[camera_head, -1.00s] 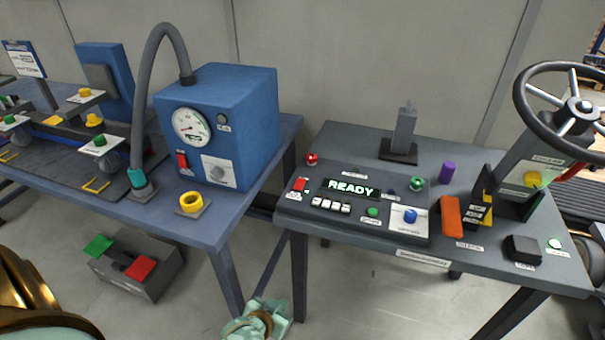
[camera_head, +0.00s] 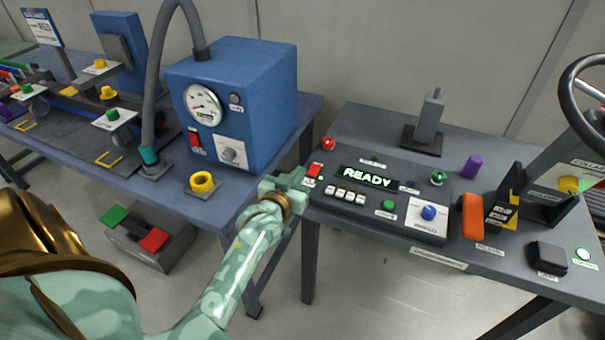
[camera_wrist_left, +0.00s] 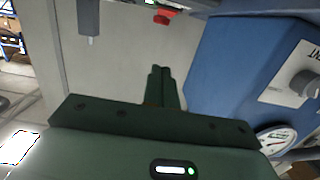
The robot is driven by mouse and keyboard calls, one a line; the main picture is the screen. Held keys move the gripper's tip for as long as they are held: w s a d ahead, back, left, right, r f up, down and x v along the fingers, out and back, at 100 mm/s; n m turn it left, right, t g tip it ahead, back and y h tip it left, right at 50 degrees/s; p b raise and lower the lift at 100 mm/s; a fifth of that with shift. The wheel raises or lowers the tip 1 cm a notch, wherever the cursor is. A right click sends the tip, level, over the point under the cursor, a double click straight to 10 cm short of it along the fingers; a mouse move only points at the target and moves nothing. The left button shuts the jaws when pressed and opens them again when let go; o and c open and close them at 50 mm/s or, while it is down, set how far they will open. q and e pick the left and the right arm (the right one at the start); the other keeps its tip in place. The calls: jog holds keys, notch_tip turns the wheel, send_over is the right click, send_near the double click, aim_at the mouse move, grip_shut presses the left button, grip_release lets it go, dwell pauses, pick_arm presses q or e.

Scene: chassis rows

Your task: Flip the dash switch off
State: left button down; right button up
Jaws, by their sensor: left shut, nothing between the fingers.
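The dash switch (camera_head: 314,170) is a small red rocker at the left edge of the dark dash panel (camera_head: 415,176), with a small green light beside it. My left gripper (camera_head: 302,178) is shut and empty. Its tips are just left of the switch in the head view; I cannot tell whether they touch it. In the left wrist view the closed fingers (camera_wrist_left: 160,85) point ahead. The gripper and wrist cover part of the panel's left edge. My right gripper is not in view.
The panel display (camera_head: 368,177) reads READY, with white keys and a green button below. An orange block (camera_head: 473,215) is to the right.

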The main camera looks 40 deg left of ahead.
pick_arm(q)
jog(key=b, duration=0.3)
send_over(311, 173)
jog(key=shift+f, duration=0.8)
jog(key=shift+s+f+b, duration=0.1)
jog(key=shift+f+b, duration=0.45)
jog(key=shift+f, duration=0.4)
jog(key=shift+f+b, duration=0.45)
jog(key=shift+f, duration=0.4)
jog(key=shift+r, duration=0.1)
